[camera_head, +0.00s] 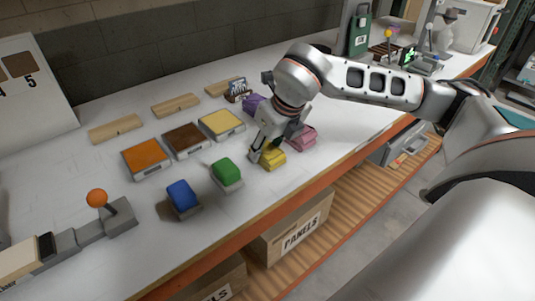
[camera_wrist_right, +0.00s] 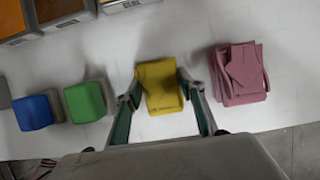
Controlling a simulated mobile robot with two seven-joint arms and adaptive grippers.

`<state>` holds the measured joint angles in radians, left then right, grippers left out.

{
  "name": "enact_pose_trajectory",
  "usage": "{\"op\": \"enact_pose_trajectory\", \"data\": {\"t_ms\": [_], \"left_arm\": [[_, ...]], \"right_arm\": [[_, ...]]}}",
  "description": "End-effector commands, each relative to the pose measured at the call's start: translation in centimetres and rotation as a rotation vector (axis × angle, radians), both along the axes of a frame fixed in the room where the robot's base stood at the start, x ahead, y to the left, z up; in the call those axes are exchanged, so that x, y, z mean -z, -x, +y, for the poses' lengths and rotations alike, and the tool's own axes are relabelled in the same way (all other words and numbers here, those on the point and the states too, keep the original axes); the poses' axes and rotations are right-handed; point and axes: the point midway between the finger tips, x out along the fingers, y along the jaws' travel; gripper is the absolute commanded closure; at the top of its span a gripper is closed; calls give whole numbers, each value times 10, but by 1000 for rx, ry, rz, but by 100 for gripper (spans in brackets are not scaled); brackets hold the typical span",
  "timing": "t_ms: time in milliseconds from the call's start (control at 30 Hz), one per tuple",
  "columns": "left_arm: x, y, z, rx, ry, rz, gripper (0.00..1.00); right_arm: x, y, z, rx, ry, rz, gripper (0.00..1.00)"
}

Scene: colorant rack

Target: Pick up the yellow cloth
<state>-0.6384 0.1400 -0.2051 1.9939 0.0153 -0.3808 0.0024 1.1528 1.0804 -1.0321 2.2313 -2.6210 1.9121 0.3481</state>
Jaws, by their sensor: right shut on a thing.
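The yellow cloth (camera_head: 272,157) lies folded near the front edge of the white bench, between the green block and the pink cloth. In the right wrist view the yellow cloth (camera_wrist_right: 160,86) sits between the two fingers of my right gripper (camera_wrist_right: 162,103). My right gripper (camera_head: 266,150) reaches down onto the cloth from above and is shut on it. The cloth appears to be at the bench surface; I cannot tell any gap under it. My left gripper is not in view.
A green block (camera_head: 226,172) and a blue block (camera_head: 182,194) stand to the left. A folded pink cloth (camera_head: 302,138) lies close on the right. Trays of orange (camera_head: 146,157), brown and yellow colorant sit behind. An orange-knobbed lever (camera_head: 97,199) stands at the left.

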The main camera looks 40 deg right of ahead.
Motion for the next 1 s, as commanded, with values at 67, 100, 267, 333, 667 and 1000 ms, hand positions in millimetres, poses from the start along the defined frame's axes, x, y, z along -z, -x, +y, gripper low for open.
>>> {"op": "enact_pose_trajectory", "data": {"t_ms": [67, 100, 267, 333, 667, 1000], "left_arm": [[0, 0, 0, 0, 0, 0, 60], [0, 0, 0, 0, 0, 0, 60], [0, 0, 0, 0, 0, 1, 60], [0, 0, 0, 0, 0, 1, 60], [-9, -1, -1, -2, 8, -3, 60], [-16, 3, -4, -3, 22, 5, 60]], "right_arm": [[0, 0, 0, 0, 0, 0, 79], [0, 0, 0, 0, 0, 0, 79], [-5, 0, 0, 0, 0, -2, 79], [-10, -1, 0, 0, 1, -3, 79], [-73, -1, 0, 1, -1, -9, 79], [-163, -1, 0, 2, 0, -7, 79]]}}
